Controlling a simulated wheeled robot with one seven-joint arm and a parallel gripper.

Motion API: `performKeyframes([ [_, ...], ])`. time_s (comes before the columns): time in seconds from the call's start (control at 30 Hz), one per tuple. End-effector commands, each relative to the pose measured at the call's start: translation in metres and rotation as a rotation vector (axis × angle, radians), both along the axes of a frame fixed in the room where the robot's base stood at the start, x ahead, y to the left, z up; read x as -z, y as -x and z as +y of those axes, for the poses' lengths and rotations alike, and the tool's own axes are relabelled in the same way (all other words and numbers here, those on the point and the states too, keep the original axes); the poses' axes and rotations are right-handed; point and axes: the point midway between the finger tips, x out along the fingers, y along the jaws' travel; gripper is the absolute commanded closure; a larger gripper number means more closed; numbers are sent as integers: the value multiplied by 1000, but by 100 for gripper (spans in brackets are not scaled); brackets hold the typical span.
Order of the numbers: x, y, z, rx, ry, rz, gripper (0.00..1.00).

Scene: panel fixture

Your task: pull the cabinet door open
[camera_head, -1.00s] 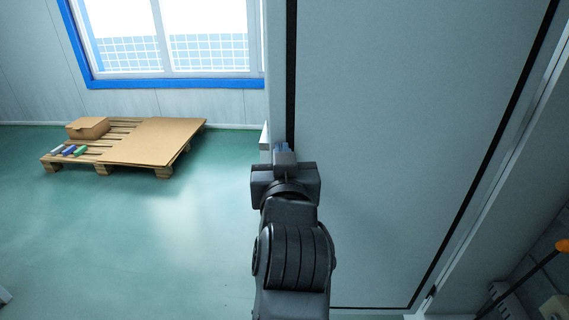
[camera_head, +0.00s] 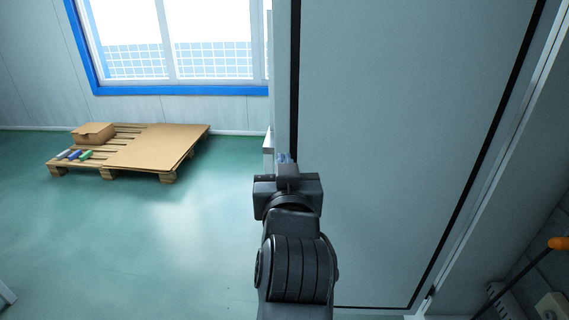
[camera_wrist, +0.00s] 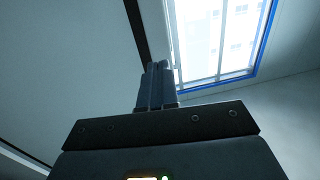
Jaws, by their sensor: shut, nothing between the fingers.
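The cabinet door (camera_head: 400,130) is a tall pale grey panel with a black border, filling the middle and right of the head view. It stands swung out at an angle, with its free edge near my gripper. My gripper (camera_head: 286,160) is at that left edge, low in the head view, with its fingers pointing away from me. In the wrist view my gripper (camera_wrist: 157,68) has its two fingers together with nothing between them, and the door (camera_wrist: 70,60) lies to their left. I cannot tell whether the fingers touch the door. No handle is visible.
A wooden pallet (camera_head: 108,173) with flat cardboard, a carton (camera_head: 93,133) and small coloured items is on the green floor at left. A blue-framed window (camera_head: 180,90) is behind it. The floor (camera_head: 150,250) between is clear. An orange-topped object (camera_head: 558,244) shows at far right.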

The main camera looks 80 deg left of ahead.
Motion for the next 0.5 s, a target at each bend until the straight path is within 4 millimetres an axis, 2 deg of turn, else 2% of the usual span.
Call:
performKeyframes([
  [0.27,1,9,-34,1,-1,0,100],
  [0.5,1,18,-72,2,0,1,100],
])
